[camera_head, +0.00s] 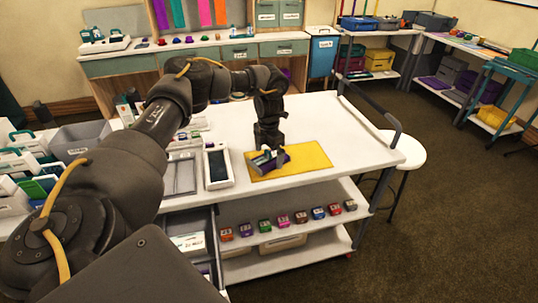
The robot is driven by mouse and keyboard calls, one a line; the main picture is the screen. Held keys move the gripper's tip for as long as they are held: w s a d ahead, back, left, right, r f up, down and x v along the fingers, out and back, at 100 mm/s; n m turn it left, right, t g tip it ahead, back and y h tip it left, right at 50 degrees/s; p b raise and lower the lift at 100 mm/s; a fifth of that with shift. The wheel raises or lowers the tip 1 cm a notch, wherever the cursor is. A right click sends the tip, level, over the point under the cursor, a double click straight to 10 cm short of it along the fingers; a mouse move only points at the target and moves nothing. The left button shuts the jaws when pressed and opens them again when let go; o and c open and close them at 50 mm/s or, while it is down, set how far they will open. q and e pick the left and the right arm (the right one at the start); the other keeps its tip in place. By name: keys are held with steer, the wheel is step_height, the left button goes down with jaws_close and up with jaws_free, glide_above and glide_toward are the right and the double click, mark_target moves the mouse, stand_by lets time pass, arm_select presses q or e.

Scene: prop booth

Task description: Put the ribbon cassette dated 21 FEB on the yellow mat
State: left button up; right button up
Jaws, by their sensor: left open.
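The yellow mat (309,157) lies flat on the white cart top (345,125). A small purple and white cassette (277,161) rests on the left part of the mat, tilted in look; its date is too small to read. My left gripper (266,150) points down right over this cassette, open, with its fingertips close to it. Whether the fingers touch it cannot be told. My right gripper is not in view.
A white device with a dark screen (217,166) and a grey tray (180,175) lie left of the mat. Several small coloured cassettes (283,221) line the shelf below. A white stool (405,152) stands at the right. The cart top's right side is clear.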

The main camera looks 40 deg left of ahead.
arm_select(q)
step_height(320, 180, up, 12)
stand_by(0.3)
stand_by(0.5)
